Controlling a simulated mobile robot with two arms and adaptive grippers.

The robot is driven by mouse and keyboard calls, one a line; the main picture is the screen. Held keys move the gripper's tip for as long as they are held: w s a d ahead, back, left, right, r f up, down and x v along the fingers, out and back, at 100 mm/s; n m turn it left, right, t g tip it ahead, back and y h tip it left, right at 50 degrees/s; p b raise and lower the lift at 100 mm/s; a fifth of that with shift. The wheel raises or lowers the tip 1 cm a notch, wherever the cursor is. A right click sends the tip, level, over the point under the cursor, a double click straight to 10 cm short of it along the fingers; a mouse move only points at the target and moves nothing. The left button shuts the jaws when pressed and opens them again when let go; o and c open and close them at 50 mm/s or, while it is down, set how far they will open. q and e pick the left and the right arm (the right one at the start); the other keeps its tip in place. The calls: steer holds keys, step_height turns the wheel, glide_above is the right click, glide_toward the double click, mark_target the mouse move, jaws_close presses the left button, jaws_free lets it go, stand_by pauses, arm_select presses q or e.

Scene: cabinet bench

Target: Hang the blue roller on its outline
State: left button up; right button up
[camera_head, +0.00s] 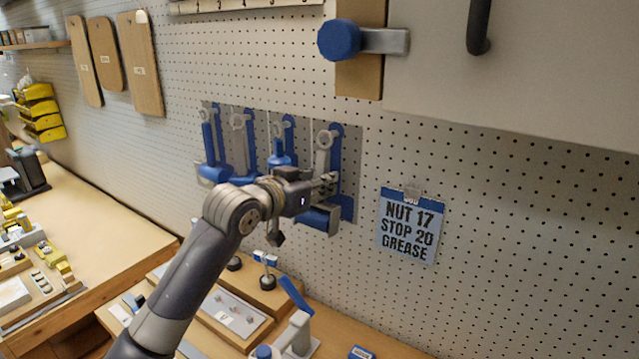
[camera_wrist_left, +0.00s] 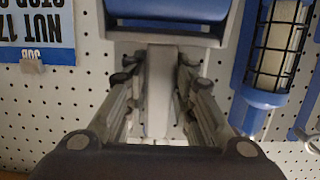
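The blue roller (camera_head: 318,218) is upright against the grey panel (camera_head: 355,160), at the rightmost blue outline (camera_head: 347,207). Its ring end is up and its blue-and-grey head is down. The outline shows along its right side. My left gripper (camera_head: 325,183) is at the roller's handle. In the left wrist view, which is upside down, the fingers (camera_wrist_left: 162,85) lie on both sides of the grey handle (camera_wrist_left: 162,110) and appear shut on it. The roller's blue head (camera_wrist_left: 165,10) is at the top there. Whether the ring is on its peg cannot be told. My right gripper is not in view.
Several blue tools (camera_head: 212,150) hang left of the roller; a caged blue one (camera_wrist_left: 275,50) is close by. A job card (camera_head: 408,226) hangs to the right. A cabinet (camera_head: 530,70) is above right. Below, the bench holds stands and a blue-handled clamp (camera_head: 295,335).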

arm_select(q)
steer(key=shift+o, duration=1.2)
steer(key=shift+r, duration=0.1)
steer(key=v, duration=1.2)
steer(key=s+a+f+n+g+y, duration=0.15)
steer(key=s+f, duration=0.25)
steer(key=f, duration=0.5)
steer(key=s+a+f+g+y, duration=0.15)
steer(key=s+f, duration=0.25)
steer(key=f, duration=0.5)
steer(key=s+a+f+n+g+y, duration=0.1)
steer(key=s+a+f, duration=0.25)
steer(key=f, duration=0.45)
steer(key=s+a+f+n+g+y, duration=0.1)
steer(key=s+a+f+g+y, duration=0.15)
steer(key=s+f, duration=0.4)
steer(key=s+a+f+n+g+y, duration=0.1)
steer(key=s+a+f, duration=0.25)
steer(key=s, duration=0.55)
steer(key=s+a+f+g+y, duration=0.1)
steer(key=s+a+f+g, duration=0.1)
steer(key=s+f, duration=0.45)
step_height(320, 180, down, 26)
steer(key=s+g+b, duration=0.1)
steer(key=s, duration=0.2)
steer(key=s+a+f+g+b, duration=0.1)
steer(key=s+a+f, duration=0.2)
steer(key=s+f, duration=1.3)
steer(key=shift+s+f, duration=0.4)
steer(key=shift+f, duration=0.35)
